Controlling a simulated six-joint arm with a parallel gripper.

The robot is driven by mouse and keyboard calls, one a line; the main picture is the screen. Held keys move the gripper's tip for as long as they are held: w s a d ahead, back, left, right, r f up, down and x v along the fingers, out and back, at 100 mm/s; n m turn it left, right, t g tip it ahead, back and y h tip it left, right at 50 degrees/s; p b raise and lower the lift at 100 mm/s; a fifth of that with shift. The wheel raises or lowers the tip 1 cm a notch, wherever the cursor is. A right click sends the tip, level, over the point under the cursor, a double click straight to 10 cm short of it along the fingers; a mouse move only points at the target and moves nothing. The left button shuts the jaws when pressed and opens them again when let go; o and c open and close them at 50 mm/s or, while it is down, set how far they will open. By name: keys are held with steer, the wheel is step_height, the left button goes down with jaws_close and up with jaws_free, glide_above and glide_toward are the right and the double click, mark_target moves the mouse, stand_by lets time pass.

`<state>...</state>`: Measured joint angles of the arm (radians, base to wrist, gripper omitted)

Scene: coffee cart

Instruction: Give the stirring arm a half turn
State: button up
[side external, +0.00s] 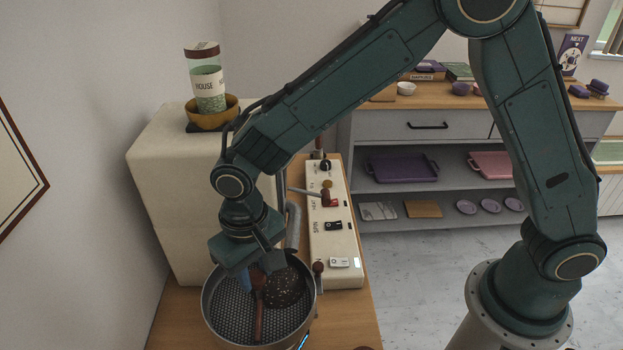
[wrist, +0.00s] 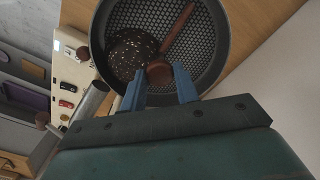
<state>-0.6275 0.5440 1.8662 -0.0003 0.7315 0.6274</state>
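The stirring arm is a reddish-brown bar (wrist: 177,30) lying across the round perforated pan, with a round brown knob (wrist: 158,73) at one end in the wrist view. In the side view the stirring arm (side external: 259,308) shows below my gripper (side external: 258,276). My gripper's two blue fingers (wrist: 160,76) stand on either side of the knob, with little or no gap. Whether they press on it I cannot tell. The dark metal pan (side external: 208,321) has a raised rim. A dark, speckled heap of beans (wrist: 131,48) lies in the pan beside the bar.
A cream control panel (side external: 329,222) with switches and a red lever stands right of the pan. A cream machine body (side external: 165,190) rises behind it, with a hopper (side external: 209,85) on top. A grey pipe (side external: 293,226) runs close to my wrist. Shelves (side external: 440,215) stand at the back.

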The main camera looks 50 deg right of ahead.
jaws_close()
steer(key=shift+m, duration=0.5)
steer(key=m, duration=1.2)
steer(key=shift+m, duration=0.3)
steer(key=m, duration=1.2)
steer(key=shift+m, duration=0.4)
